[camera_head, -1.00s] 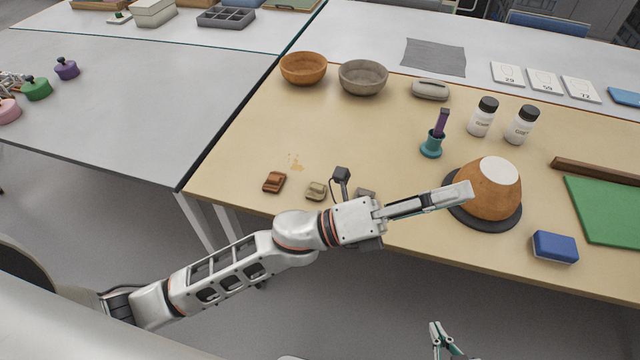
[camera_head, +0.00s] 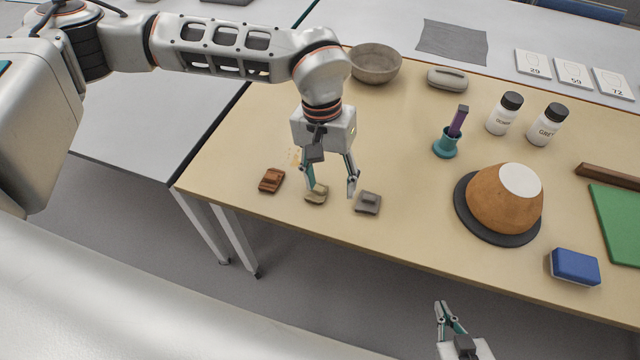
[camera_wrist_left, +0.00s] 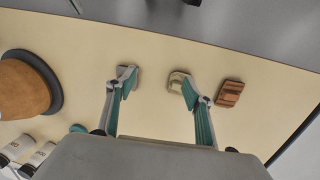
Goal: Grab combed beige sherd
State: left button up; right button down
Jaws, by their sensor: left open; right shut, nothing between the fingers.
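The combed beige sherd (camera_head: 317,194) lies on the table near its front edge, between a red-brown sherd (camera_head: 271,180) and a grey sherd (camera_head: 368,203). My left gripper (camera_head: 331,192) is open above these sherds, with one finger over the beige sherd and the other close to the grey one. In the left wrist view the beige sherd (camera_wrist_left: 175,80) is beside one fingertip, partly hidden by it, and the grey sherd (camera_wrist_left: 124,72) is behind the other fingertip. My right gripper (camera_head: 438,305) is shut and empty, below the table's front edge.
A brown pot (camera_head: 500,200) sits upside down on a dark round stand to the right. A blue block (camera_head: 574,266), a teal holder (camera_head: 446,146), two white jars and a grey bowl (camera_head: 374,66) stand around. The table between the sherds and the pot is clear.

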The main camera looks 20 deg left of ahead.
aim_at(317, 189)
pick_arm(q)
jog(key=shift+m+t+y, duration=0.3)
jog(key=shift+t+y, duration=0.2)
jog(key=shift+y, duration=0.2)
jog(key=w+a, duration=0.1)
jog(key=w+a+r, duration=0.1)
jog(key=w+a, duration=0.1)
jog(key=shift+a, duration=0.25)
jog(key=shift+w+a+f, duration=0.1)
jog(key=shift+a+f, duration=0.1)
jog(key=shift+f, duration=0.05)
jog(key=f, duration=0.6)
jog(key=shift+s, duration=0.3)
jog(key=shift+d+f, duration=0.1)
jog(key=shift+f, duration=0.45)
jog(key=c, duration=1.2)
